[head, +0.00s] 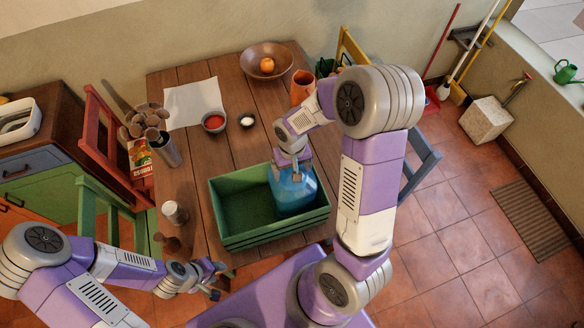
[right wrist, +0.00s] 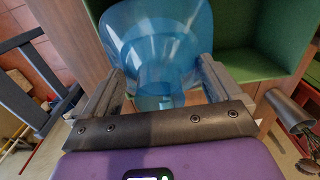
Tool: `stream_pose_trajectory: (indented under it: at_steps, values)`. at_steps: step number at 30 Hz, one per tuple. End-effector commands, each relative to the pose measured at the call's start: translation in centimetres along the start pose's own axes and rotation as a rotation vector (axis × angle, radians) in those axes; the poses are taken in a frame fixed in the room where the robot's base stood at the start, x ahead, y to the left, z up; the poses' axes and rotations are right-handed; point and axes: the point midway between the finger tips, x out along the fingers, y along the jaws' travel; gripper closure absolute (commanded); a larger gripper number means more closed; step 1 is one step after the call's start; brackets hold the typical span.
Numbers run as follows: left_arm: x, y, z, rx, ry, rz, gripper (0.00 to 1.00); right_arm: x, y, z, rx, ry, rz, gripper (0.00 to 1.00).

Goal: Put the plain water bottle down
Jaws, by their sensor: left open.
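The plain water bottle (head: 293,192) is a large translucent blue jug at the right end of the green crate (head: 270,238). Its lower part is hidden behind the crate's front wall, so I cannot tell whether it touches the floor of the crate. My right gripper (head: 291,163) is shut on its neck from above. In the right wrist view the bottle (right wrist: 160,35) sits between the two fingers (right wrist: 164,80), with the green crate (right wrist: 275,30) beside it. My left gripper (head: 216,281) is open and empty, low in front of the table's left corner.
The crate's left part is empty.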

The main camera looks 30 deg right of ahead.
Motion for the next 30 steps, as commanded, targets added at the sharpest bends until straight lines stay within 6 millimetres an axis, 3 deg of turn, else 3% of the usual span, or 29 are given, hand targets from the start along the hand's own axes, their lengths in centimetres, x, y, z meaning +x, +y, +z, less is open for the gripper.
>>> stream_pose_trajectory:
  at_steps: [11, 24, 30]
  values:
    - [-0.4, 0.2, 0.0, 0.0, 0.0, 0.0, 0.57, -0.7, 0.0, 0.0, 0.0, 0.002, 0.0, 0.08]
    - [-1.1, 0.4, 0.1, 0.0, 0.0, 0.0, 0.57, -9.5, 0.0, -0.1, 0.001, 0.006, -0.002, 0.08]
    - [-1.3, 0.5, 0.1, 0.0, 0.0, 0.0, 0.57, -11.8, 0.0, -0.1, -0.001, 0.002, 0.0, 0.08]
